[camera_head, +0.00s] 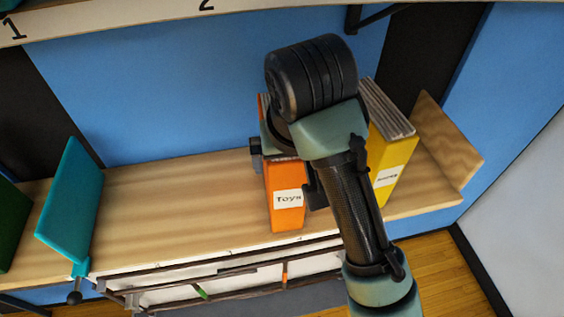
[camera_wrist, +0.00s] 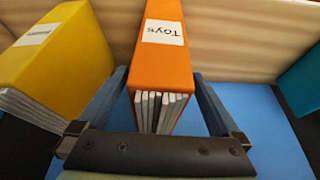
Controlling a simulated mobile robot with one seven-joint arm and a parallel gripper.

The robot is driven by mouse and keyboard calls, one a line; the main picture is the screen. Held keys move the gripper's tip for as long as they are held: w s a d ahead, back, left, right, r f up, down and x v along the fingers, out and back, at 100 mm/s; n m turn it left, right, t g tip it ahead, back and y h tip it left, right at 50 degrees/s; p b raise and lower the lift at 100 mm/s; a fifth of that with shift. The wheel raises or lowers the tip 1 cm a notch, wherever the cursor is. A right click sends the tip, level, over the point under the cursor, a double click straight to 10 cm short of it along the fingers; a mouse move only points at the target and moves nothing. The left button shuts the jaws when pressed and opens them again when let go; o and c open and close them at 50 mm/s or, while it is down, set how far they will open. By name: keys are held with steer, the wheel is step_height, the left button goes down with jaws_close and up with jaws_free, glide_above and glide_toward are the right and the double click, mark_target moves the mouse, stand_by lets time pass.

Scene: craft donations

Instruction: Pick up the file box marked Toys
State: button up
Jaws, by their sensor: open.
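The orange file box marked Toys (camera_head: 285,207) stands upright on the wooden shelf, partly hidden behind my arm in the head view. In the wrist view the orange Toys box (camera_wrist: 163,62) is upside down in the picture, with its label and the page edges showing. My gripper (camera_wrist: 162,78) is open, with one finger on each side of the orange box. I cannot tell whether the fingers touch it. In the head view my gripper (camera_head: 285,170) is around the upper part of the box.
A yellow file box (camera_head: 390,165) stands to the right on the shelf (camera_head: 170,190), its label unreadable; it also shows in the wrist view (camera_wrist: 60,50). A teal panel (camera_head: 70,205) stands at left, with bare shelf between. A slanted wooden board (camera_head: 447,140) is at the right end.

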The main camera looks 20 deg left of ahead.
steer(key=w+a+f+p, duration=0.1)
steer(key=w+a, duration=0.2)
steer(key=w, duration=0.3)
steer(key=shift+a+p, duration=0.35)
steer(key=shift+w+f, duration=0.1)
steer(key=shift+f, duration=0.2)
stand_by(0.6)
steer(key=shift+c, duration=0.3)
steer(key=shift+r, duration=0.1)
jaws_close()
